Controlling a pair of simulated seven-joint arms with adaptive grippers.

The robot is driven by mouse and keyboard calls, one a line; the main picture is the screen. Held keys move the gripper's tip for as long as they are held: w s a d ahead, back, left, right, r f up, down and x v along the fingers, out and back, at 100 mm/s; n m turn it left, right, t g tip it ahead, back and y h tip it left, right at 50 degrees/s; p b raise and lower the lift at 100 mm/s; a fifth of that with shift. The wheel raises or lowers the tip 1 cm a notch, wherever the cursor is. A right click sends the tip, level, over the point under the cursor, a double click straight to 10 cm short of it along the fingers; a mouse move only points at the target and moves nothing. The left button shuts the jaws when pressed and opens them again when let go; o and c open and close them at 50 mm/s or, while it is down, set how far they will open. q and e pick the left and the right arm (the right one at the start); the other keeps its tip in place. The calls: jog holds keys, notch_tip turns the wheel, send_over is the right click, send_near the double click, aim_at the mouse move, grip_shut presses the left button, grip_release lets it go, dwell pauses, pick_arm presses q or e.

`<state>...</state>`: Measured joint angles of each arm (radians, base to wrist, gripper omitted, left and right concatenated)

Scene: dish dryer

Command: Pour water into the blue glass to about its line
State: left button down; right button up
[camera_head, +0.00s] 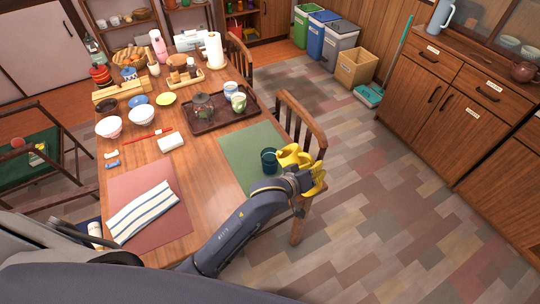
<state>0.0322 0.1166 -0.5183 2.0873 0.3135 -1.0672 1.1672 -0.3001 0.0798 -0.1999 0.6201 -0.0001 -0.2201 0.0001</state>
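A dark teal-blue glass (268,163) stands upright on the green placemat (243,147), near the table's right edge. My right gripper (298,164), with yellow fingers, is just right of the glass, close to it. I cannot tell whether they touch. The fingers overlap in this view, so their opening is unclear, and the glass is not visibly between them. The line on the glass and any water in it are too small to see. A glass teapot (203,107) stands on the dark tray (222,121) behind. My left gripper is out of view.
Two cups (238,102) share the tray. A striped cloth (143,211) lies on the red placemat (176,229) at left. Bowls (112,127) and a white block-like item (171,142) are further back. A chair (300,122) stands at the right edge. A light blue pitcher (441,16) is on the cabinet.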

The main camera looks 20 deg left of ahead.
aim_at(312, 160)
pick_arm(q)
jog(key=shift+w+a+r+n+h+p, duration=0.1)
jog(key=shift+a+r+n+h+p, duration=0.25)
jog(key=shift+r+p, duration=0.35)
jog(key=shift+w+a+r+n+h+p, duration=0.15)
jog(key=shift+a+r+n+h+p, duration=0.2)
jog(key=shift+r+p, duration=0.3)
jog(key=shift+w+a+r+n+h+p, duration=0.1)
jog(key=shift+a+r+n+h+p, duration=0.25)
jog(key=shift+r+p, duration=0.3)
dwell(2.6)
